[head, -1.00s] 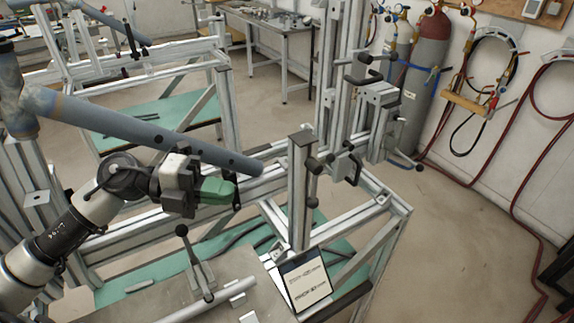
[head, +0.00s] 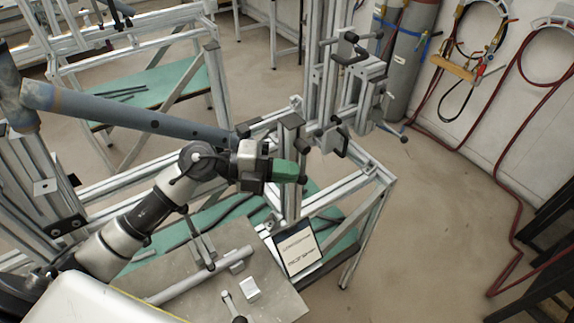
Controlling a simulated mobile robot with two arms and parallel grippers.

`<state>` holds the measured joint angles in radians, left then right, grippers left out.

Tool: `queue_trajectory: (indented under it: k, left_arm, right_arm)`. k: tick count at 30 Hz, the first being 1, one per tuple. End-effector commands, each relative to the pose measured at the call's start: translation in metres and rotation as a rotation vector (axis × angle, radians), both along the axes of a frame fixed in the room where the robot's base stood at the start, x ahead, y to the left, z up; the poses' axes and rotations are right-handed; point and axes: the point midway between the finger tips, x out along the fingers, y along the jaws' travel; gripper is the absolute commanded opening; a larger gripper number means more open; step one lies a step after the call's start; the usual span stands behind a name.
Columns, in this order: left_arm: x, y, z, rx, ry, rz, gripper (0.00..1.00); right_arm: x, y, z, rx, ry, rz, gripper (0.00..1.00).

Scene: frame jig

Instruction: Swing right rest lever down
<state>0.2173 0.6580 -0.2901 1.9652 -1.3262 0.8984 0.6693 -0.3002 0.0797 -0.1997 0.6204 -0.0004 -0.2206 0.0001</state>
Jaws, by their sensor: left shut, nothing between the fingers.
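My left gripper (head: 303,178), with green fingers, is shut and empty. It is in front of the short upright post (head: 289,200) and hides part of it. A bar with a dark knob (head: 243,130) reaches left from near the post top, close to the right end of the blue-grey tube (head: 130,112). Another dark knob (head: 302,146) is just right of the post top. I cannot tell for certain which of these is the right rest lever, or whether the gripper touches it. My right gripper is not in view.
A grey plate (head: 200,292) below carries a light tube (head: 208,273) and small metal blocks. A sign (head: 297,250) stands at the plate's right edge. Taller profiles with black handles (head: 350,48) rise behind the post.

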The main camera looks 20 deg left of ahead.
Motion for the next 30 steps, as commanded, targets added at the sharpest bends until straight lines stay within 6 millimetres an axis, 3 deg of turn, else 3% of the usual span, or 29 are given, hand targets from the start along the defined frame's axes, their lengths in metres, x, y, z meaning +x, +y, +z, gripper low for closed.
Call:
queue_trajectory:
  k: [8, 16, 18, 30]
  left_arm:
    - [0.0, 0.0, -0.001, 0.0, 0.0, 0.0, 0.0]
    - [0.012, -0.007, -0.009, -0.056, -0.071, 0.0, 0.0]
    - [0.013, -0.008, -0.006, -0.054, -0.067, -0.001, 0.0]
    - [0.013, -0.009, -0.011, -0.054, -0.06, -0.003, 0.0]
  right_arm:
    - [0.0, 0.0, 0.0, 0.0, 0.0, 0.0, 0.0]
    - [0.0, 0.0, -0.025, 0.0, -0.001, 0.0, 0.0]
    - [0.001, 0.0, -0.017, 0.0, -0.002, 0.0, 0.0]
    - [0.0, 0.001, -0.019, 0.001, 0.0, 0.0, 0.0]
